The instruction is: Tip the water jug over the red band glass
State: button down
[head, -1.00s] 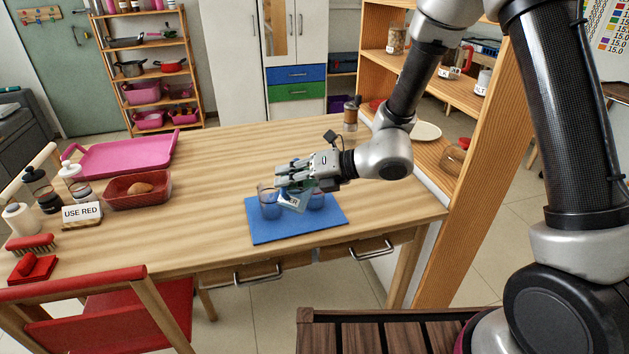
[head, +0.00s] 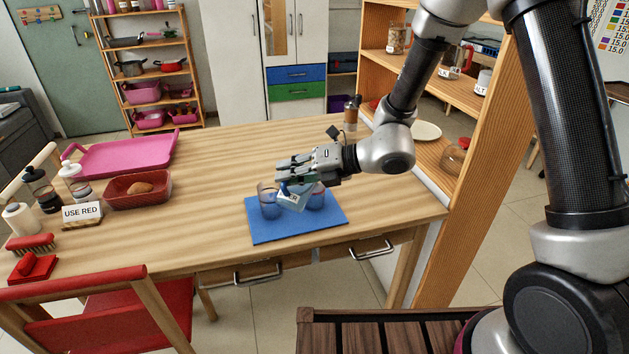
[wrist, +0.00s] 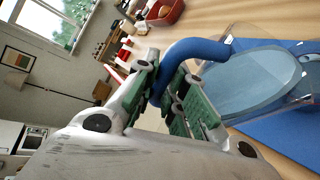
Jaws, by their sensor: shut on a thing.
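My gripper (head: 284,175) is over the blue mat and shut on the blue handle of the water jug (head: 292,201). In the wrist view, my gripper's green fingers (wrist: 163,88) close around the handle, and the clear jug (wrist: 250,82) with bluish water is tilted to the right. In the head view the jug overlaps two clear glasses. The right glass (head: 317,198) has a faint reddish-purple tint and may be the red band glass. The left glass (head: 269,207) looks bluish. The bands and any water stream are too small to tell.
Both glasses stand on the blue mat (head: 325,223) near the table's front edge. A "USE RED" sign (head: 82,212), a red bin (head: 120,193) and a pink tray (head: 120,155) are to the left. A wooden shelf (head: 470,150) stands right. The table middle is clear.

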aim_at(287, 194)
jog(key=shift+s+f, duration=0.2)
jog(key=shift+f, duration=0.1)
jog(key=shift+s+a+f+n+t+h, duration=0.2)
jog(key=shift+f+n+t, duration=0.1)
jog(key=shift+f+n, duration=0.3)
jog(key=shift+s+a+f+n+t+h, duration=0.1)
jog(key=shift+s+f+n+t+h, duration=0.15)
jog(key=shift+f+n, duration=0.35)
